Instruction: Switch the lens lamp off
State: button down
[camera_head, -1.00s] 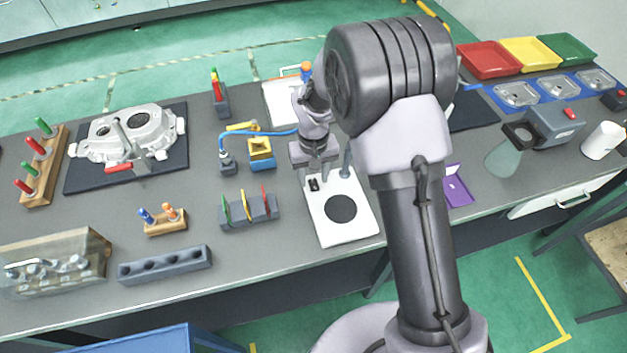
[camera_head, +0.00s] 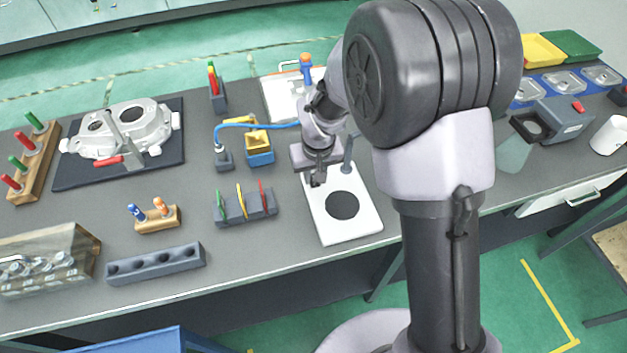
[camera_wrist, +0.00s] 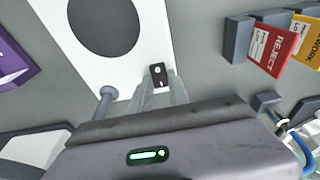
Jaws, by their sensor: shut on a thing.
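The lens lamp's white base plate (camera_head: 358,232) with its dark disc (camera_head: 342,205) lies on the bench; its grey post (camera_head: 348,158) rises at the back edge. The post also shows in the wrist view (camera_wrist: 106,96). My gripper (camera_head: 318,182) points down at the plate's back left corner. In the wrist view its fingers (camera_wrist: 160,84) stand close together on either side of a small black switch (camera_wrist: 157,73), shut on it. My arm hides the lamp's upper part in the head view. I cannot tell whether the lamp is lit.
A dark holder with coloured cards (camera_head: 246,207) stands left of the plate. A purple tray (camera_wrist: 14,58) lies on the plate's other side.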

dwell(0.3)
jog(key=c, duration=1.2)
grip_release()
jog(key=shift+c, duration=0.2)
jog(key=s+r+p, duration=0.2)
jog(key=r+p, duration=0.1)
jog(key=r, duration=0.5)
jog(key=s+d+r+p, duration=0.1)
jog(key=r+p, duration=0.2)
jog(key=r, duration=0.6)
jog(key=shift+s, duration=0.35)
jog(key=s+d+r+m+t+b, duration=0.1)
jog(key=s+d+r+m+b, duration=0.1)
jog(key=s, duration=0.7)
jog(key=s+d+r+m+t+y+b, duration=0.1)
jog(key=s+d+r+m, duration=0.4)
jog(key=s, duration=0.5)
jog(key=shift+s+d+r+m+t+b, duration=0.2)
jog(key=shift+s+d+m+t+b, duration=0.15)
jog(key=shift+d+t, duration=0.6)
